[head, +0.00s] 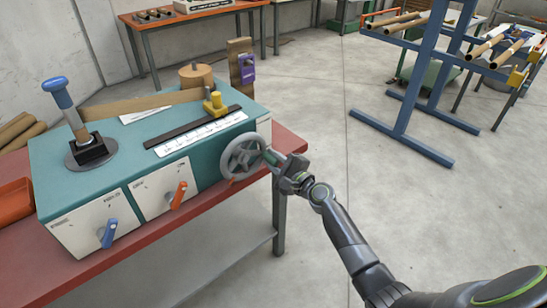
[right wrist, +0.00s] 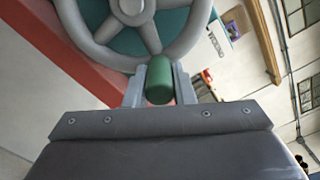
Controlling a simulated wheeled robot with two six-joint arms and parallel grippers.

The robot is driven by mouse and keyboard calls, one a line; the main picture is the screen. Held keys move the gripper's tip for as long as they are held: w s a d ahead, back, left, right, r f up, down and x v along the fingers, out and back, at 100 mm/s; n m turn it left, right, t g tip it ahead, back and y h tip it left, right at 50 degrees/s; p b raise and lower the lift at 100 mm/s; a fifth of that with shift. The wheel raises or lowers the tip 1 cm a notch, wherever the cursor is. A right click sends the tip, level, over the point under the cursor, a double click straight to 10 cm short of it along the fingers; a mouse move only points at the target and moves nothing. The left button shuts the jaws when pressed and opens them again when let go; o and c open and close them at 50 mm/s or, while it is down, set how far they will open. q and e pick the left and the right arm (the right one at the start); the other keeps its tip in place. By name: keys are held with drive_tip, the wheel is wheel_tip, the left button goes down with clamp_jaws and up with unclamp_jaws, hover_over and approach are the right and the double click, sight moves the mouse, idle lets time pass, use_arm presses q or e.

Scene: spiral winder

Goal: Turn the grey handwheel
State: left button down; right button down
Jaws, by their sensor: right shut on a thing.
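The grey handwheel (head: 243,157) is a spoked wheel on the right end of the teal winder box (head: 215,139), which stands on a red-topped bench. It also fills the top of the right wrist view (right wrist: 135,20). My right gripper (head: 277,161) is at the right side of the wheel's rim. In the right wrist view its fingers (right wrist: 160,85) are shut on a green cylindrical handle (right wrist: 160,82) in front of the lower rim. The handle is mostly hidden by the gripper in the head view. My left gripper is not in view.
The box carries a lever with a blue knob (head: 54,85), a blue switch (head: 108,233), an orange switch (head: 178,195) and a yellow slider (head: 214,103). A blue rack (head: 415,85) stands at the right. The floor between is clear.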

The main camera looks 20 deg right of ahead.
drive_tip(key=shift+f+m, duration=0.35)
drive_tip(key=shift+m, duration=0.15)
drive_tip(key=shift+a+f, duration=0.1)
drive_tip(key=c, duration=1.2)
unclamp_jaws()
drive_tip(key=shift+s, duration=0.1)
drive_tip(key=shift+c, duration=0.2)
drive_tip(key=b+v, duration=0.1)
drive_tip(key=v, duration=1.6)
drive_tip(key=shift+s, duration=0.2)
